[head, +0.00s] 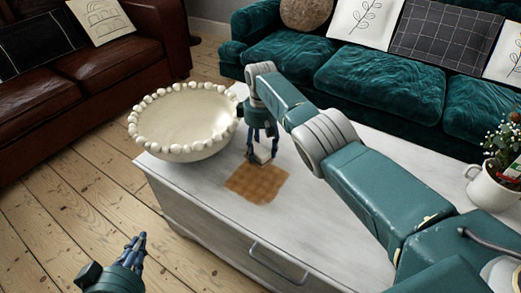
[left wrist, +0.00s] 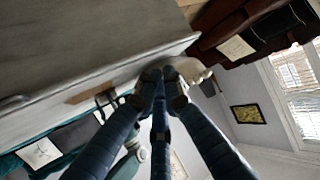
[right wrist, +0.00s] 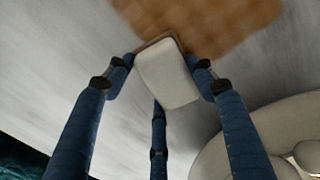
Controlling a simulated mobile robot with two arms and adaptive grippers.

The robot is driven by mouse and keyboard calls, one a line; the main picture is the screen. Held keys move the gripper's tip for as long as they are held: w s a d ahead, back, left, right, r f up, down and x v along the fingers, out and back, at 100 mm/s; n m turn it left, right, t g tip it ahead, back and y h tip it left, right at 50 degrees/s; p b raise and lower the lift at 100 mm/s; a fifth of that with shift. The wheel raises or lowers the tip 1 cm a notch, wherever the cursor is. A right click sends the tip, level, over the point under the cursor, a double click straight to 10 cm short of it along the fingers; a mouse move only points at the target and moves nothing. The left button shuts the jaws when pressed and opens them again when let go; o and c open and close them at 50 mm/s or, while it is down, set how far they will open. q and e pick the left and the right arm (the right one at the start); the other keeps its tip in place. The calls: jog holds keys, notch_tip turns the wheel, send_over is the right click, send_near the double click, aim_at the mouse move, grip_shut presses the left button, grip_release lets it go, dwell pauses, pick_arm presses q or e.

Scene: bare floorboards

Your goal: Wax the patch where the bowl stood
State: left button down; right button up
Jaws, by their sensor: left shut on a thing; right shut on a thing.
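A brown, blotchy patch (head: 257,184) marks the whitish tabletop; its edge also shows in the right wrist view (right wrist: 215,18). A cream bowl (head: 185,115) with a beaded rim stands upright at the table's left end, left of the patch and apart from it. My right gripper (head: 262,150) is shut on a white pad (right wrist: 168,75) with a brown edge, low over the tabletop at the far edge of the patch. Whether the pad touches the wood I cannot tell. My left gripper (head: 139,245) has its fingers closed, short of the table's left end; anything between them is hidden.
The whitish table (head: 322,222) has a front drawer handle (head: 277,268). A white mug-like pot with flowers (head: 492,185) stands at its right. A teal sofa (head: 370,85) is behind and a brown leather sofa (head: 75,85) at left. Bare floorboards (head: 65,205) lie clear at left.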

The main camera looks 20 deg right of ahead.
aim_at(261, 147)
jog(key=shift+d+f+b, duration=0.1)
jog(key=shift+d+b, duration=0.05)
jog(key=shift+b, duration=0.15)
jog(key=shift+d, duration=0.1)
pick_arm(q)
notch_tip(261, 147, up, 6)
jog(key=w+d+t+h, duration=0.1)
jog(key=w+t, duration=0.2)
jog(key=shift+d, duration=0.3)
jog(key=shift+s, duration=0.1)
